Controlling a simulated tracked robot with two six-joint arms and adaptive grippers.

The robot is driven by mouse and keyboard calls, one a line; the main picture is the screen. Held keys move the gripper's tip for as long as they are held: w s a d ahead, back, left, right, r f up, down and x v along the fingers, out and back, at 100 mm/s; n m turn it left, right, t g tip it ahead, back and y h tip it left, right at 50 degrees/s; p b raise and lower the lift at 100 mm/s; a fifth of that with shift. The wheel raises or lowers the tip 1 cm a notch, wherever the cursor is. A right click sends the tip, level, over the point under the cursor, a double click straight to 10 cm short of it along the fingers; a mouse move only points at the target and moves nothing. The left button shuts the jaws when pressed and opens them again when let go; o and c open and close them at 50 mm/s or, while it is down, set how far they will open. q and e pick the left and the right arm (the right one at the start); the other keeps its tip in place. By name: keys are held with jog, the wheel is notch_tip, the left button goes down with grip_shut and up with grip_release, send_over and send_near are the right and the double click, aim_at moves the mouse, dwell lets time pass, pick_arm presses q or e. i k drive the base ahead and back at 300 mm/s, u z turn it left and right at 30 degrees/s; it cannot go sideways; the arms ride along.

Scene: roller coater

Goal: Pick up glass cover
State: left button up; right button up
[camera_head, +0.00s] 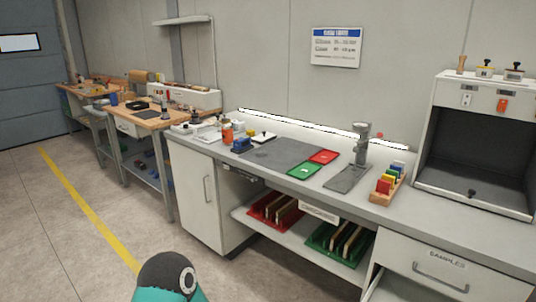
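I cannot make out a glass cover for certain in the head view. The long grey bench (400,215) runs along the wall. On it lie a dark grey mat (275,153) and a flat grey plate (347,178). A grey upright device (361,145) stands just behind the plate. Neither gripper is in view; only a teal and black link of my own arm shows at the bottom edge.
A green tray (303,171) and a red tray (324,157) lie by the mat. A wooden rack (385,191) of coloured blocks stands right of the plate. An open grey cabinet (480,140) closes the right end. Floor (60,240) at left is clear.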

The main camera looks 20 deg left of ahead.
aim_at(260, 153)
jog(key=u, duration=0.05)
jog(key=k, duration=0.6)
jog(key=u, duration=0.4)
jog(key=i, duration=0.75)
jog(key=u, duration=1.2)
jog(key=i, duration=2.75)
jog(key=z, duration=1)
jog(key=i, duration=0.2)
jog(key=z, duration=0.05)
jog(key=k, duration=0.8)
jog(key=z, duration=0.15)
